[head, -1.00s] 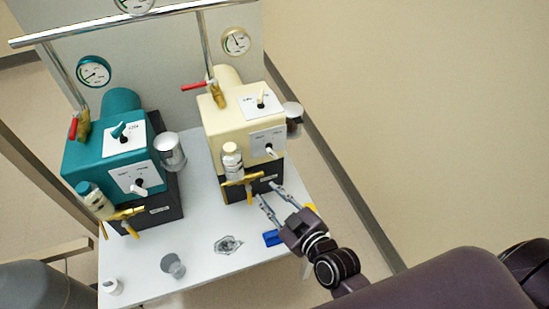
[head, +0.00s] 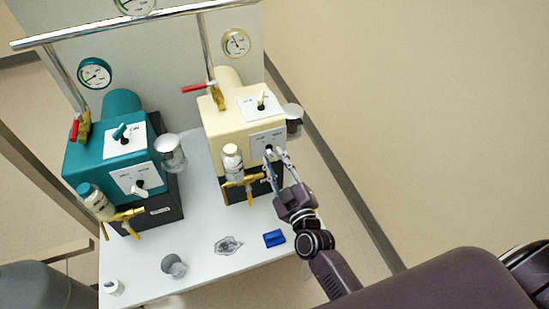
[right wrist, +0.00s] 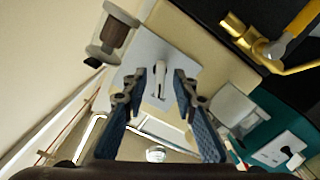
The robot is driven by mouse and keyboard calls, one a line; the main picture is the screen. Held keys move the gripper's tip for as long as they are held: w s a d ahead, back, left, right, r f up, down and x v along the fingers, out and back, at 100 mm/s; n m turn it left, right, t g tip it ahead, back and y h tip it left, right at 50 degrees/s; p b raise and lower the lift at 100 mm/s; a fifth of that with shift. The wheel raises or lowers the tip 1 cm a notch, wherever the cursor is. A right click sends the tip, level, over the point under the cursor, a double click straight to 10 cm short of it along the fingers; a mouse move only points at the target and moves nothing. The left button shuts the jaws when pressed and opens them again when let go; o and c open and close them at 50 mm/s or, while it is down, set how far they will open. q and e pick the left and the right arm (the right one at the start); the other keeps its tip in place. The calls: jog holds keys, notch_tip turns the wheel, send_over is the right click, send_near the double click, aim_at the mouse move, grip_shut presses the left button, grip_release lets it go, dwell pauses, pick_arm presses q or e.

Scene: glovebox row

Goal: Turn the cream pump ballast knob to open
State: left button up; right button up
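The cream pump (head: 225,122) stands on the white table, right of the teal pump. Its front has a pale panel (head: 258,139) with a small white knob, and fingertips partly cover the knob in the head view. In the right wrist view the knob (right wrist: 160,72) shows between the two fingers, on the pale panel (right wrist: 148,48). My right gripper (head: 273,158) is open, its fingertips close in front of this panel, one on each side of the knob. I cannot tell whether they touch it. My left gripper is not in view.
A bottle (head: 232,158) and a brass tap (head: 242,182) sit just left of the gripper on the cream pump's front. The teal pump (head: 105,150) stands further left. A blue block (head: 274,238) and a glass jar (head: 173,266) are on the table (head: 205,255).

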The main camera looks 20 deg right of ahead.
jog(key=shift+w, duration=0.35)
grip_shut()
